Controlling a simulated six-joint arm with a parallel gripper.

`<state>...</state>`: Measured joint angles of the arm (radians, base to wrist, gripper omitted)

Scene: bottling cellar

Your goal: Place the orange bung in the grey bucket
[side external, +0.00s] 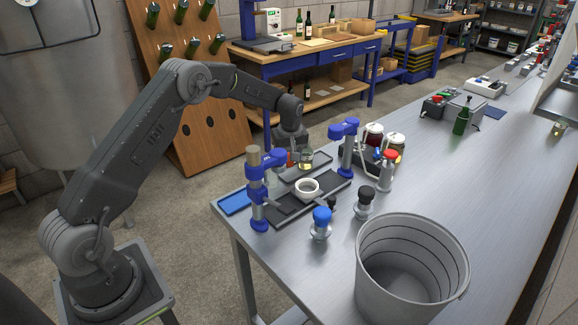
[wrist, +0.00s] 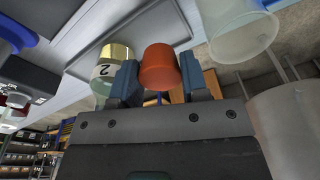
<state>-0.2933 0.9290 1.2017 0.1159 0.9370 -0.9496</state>
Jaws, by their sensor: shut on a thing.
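My gripper (wrist: 158,78) is shut on the orange bung (wrist: 160,66), which sits between its two dark blue fingers in the wrist view. In the side view, my gripper (side external: 297,156) is over the far left part of the steel bench, by the blue-clamped fixture; the bung is mostly hidden there. The grey bucket (side external: 405,248) stands upright at the near end of the bench, well to the right of my gripper. Its open top shows and the inside looks empty.
A white ring (side external: 307,187) sits on a dark plate between blue posts (side external: 257,195). Blue-topped (side external: 321,222) and black-topped (side external: 365,200) stoppers stand between fixture and bucket. A gold-capped numbered jar (wrist: 108,68) is close beside my left finger.

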